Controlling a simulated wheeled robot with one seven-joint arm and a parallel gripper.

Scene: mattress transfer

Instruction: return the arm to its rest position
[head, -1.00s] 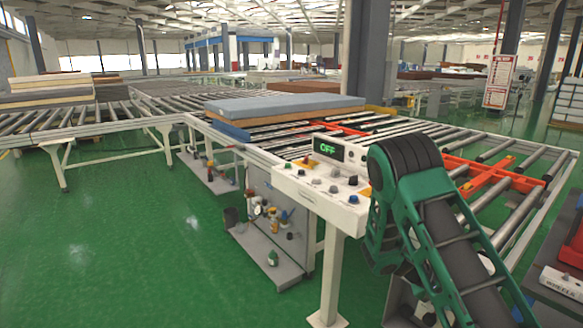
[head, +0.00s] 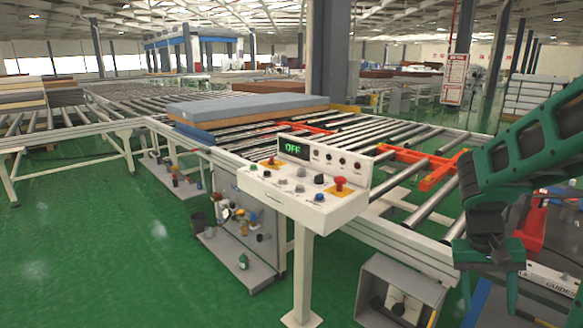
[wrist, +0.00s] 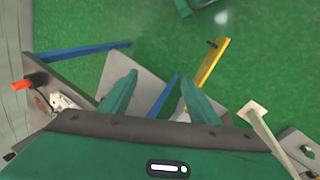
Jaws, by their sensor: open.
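My gripper (head: 490,285) hangs at the right of the head view, pointing down at the end of my green and black arm (head: 530,150). It is right of the control panel and apart from it. In the wrist view, its two green fingers (wrist: 160,100) are spread with nothing between them. Below them are the green floor and grey, blue and yellow parts. The white control panel (head: 265,195) stands in the middle of the head view, its display reading OFF in green. A red button (head: 339,184) sits at its right end.
The roller conveyor (head: 415,215) runs behind the panel, with orange-red crosspieces (head: 440,172). A grey-topped mattress stack (head: 245,108) lies on it. A grey open-fronted box (head: 375,270) stands below my arm's left side. Green floor (head: 90,260) is clear at the left.

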